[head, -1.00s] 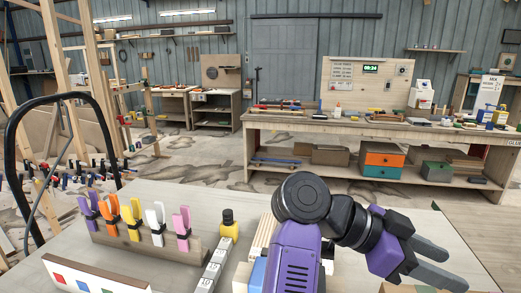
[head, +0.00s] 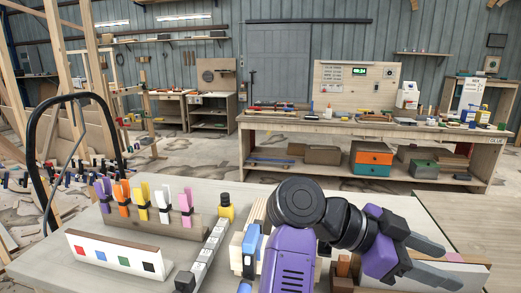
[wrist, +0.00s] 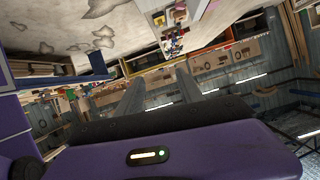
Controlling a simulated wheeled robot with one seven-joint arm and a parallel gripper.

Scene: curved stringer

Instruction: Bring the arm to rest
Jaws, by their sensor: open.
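My gripper (head: 440,260) is at the lower right of the head view, at the end of my purple and black arm. Its two grey fingers point to the right, apart from each other, with nothing between them. In the wrist view the gripper (wrist: 160,95) shows two grey fingers spread apart, with only the distant room beyond them. The wrist picture is tilted. The arm is bent above the near table and hides part of its right side.
On the near table (head: 60,270), a wooden rack (head: 150,217) holds several coloured clamps. A board with coloured squares (head: 118,255) stands in front. A long workbench (head: 300,127) with tools and drawers is at the back. Open floor lies between.

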